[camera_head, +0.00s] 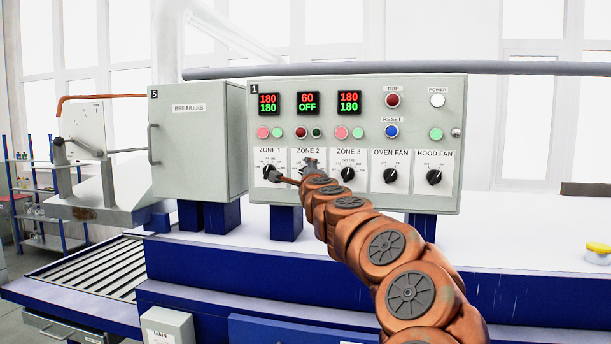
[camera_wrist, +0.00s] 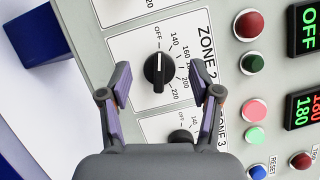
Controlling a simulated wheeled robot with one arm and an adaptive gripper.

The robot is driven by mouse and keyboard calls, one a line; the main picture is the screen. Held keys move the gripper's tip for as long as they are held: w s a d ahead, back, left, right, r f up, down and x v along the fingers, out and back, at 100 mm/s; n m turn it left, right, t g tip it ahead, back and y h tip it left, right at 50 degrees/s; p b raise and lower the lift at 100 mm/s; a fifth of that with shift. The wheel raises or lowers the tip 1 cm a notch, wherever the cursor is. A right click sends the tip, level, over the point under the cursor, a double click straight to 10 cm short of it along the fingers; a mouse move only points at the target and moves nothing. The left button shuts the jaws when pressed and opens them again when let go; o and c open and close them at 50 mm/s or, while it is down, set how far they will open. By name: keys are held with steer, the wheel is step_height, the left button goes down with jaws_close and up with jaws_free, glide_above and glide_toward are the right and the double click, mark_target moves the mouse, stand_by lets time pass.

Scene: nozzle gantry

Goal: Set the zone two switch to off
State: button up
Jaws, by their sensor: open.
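The zone 2 switch is a black rotary knob (camera_wrist: 159,71) on a white dial plate in the wrist view. Its white pointer line points up, at the OFF mark. The zone 2 display (camera_head: 307,103) reads 60 in red and OFF in green. In the wrist view my gripper (camera_wrist: 160,88) is open, its two fingers on either side of the knob with gaps to it. I see no contact. In the head view my gripper (camera_head: 311,164) is in front of the zone 2 dial and hides the knob.
The grey control panel (camera_head: 450,150) also carries the zone 1 knob (camera_head: 269,172), zone 3 knob (camera_head: 347,174), oven fan knob (camera_head: 390,175) and hood fan knob (camera_head: 434,177). Lamps and buttons sit above the dials. A breaker box (camera_head: 198,150) stands at left.

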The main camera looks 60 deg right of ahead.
steer(key=v, duration=1)
steer(key=shift+s+a, duration=0.2)
steer(key=shift+a, duration=0.15)
